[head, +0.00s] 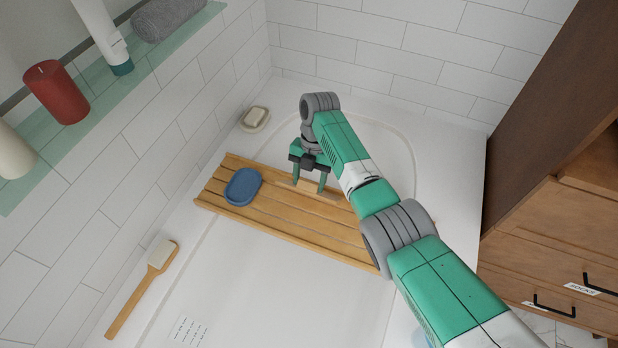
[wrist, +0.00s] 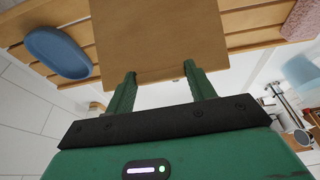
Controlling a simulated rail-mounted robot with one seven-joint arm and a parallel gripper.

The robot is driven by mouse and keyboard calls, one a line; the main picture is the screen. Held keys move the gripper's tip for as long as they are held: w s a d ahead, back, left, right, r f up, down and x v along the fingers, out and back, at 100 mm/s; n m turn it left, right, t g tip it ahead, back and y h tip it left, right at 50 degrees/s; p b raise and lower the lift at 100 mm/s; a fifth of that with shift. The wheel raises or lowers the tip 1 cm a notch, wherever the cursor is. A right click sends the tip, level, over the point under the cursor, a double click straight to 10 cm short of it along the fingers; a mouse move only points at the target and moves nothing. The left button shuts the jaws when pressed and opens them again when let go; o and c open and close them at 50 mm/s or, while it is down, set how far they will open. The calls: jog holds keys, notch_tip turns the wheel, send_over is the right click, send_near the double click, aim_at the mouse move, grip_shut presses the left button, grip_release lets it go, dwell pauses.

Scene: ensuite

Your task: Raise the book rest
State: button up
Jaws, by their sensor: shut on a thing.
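The book rest is a plain wooden panel (wrist: 158,38) in the wrist view, with its near edge at my fingertips. In the head view only a narrow pale strip of it (head: 287,183) shows above the slatted bath tray (head: 222,202), partly hidden by my gripper. My gripper (head: 309,183) points down at the far side of the tray, near its middle. Its two fingers (wrist: 160,73) stand apart in the wrist view and are shut on the book rest's edge. How far the panel is tilted is hard to tell.
A blue dish (head: 242,187) sits on the tray's left part. A pink block (wrist: 301,20) lies at the tray's other end. A soap dish (head: 255,119) and a brush (head: 144,286) rest on the bath rim. A wooden cabinet (head: 545,235) stands at right.

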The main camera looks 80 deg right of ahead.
jog(key=shift+f, duration=0.3)
jog(key=o, duration=1.4)
jog(key=shift+s+r, duration=0.1)
jog(key=shift+d+r, duration=0.1)
jog(key=shift+r, duration=0.1)
